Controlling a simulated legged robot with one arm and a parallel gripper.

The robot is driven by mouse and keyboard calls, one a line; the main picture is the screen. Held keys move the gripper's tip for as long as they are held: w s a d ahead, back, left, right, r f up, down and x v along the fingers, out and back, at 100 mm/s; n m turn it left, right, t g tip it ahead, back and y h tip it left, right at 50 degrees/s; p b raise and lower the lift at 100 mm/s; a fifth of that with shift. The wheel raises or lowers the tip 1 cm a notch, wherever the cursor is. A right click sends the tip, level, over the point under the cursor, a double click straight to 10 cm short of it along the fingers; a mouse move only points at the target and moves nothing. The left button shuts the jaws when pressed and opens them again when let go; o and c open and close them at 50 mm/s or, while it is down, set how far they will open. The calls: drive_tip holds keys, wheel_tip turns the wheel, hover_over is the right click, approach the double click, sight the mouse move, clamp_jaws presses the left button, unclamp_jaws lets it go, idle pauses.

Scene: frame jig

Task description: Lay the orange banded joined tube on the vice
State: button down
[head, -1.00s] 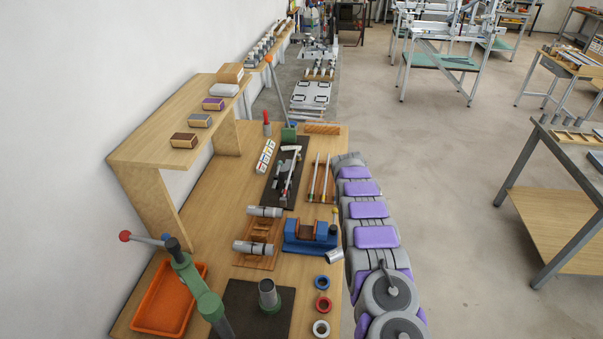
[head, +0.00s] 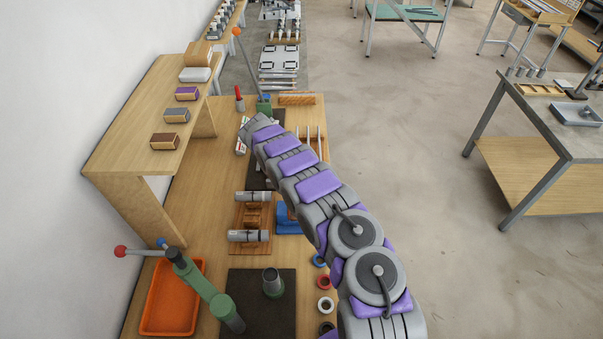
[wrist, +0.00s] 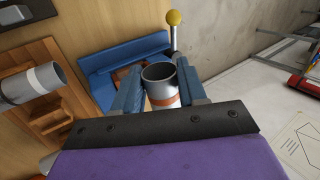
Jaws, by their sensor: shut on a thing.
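The joined tube (wrist: 162,97), grey metal with an orange band, is between the fingers of my gripper (wrist: 160,92) in the wrist view. The gripper is shut on it, and the tube's open end faces the camera. The blue vice (wrist: 122,47) lies just beyond the tube, with a yellow-balled handle at its right. Whether tube and vice touch cannot be told. In the head view my arm covers most of the vice (head: 286,220); the gripper and held tube are hidden.
Two grey tubes lie on a wooden rack (head: 251,216) left of the vice; one shows in the wrist view (wrist: 32,83). Coloured rings, a dark mat (head: 248,310), an orange tray (head: 172,300) and a green post stand nearer. A raised shelf (head: 150,110) borders the left.

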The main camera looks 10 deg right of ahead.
drive_tip(key=f+b, duration=0.1)
drive_tip(key=f, duration=0.2)
drive_tip(key=a+f+b, duration=0.1)
drive_tip(key=f, duration=0.2)
drive_tip(key=a+f+b, duration=0.1)
drive_tip(key=f, duration=0.2)
drive_tip(key=shift+a+b, duration=0.2)
drive_tip(key=shift+b, duration=0.15)
drive_tip(key=shift+d, duration=0.75)
drive_tip(key=c, duration=1)
unclamp_jaws()
drive_tip(key=shift+a, duration=0.2)
drive_tip(key=o, duration=0.5)
drive_tip(key=shift+a, duration=0.35)
drive_tip(key=shift+c, duration=0.2)
drive_tip(key=shift+d, duration=0.35)
drive_tip(key=shift+r, duration=0.25)
drive_tip(key=p+v, duration=0.2)
drive_tip(key=v, duration=1.5)
drive_tip(key=shift+w+a+f, duration=0.2)
drive_tip(key=shift+a+f, duration=0.05)
drive_tip(key=shift+a, duration=0.1)
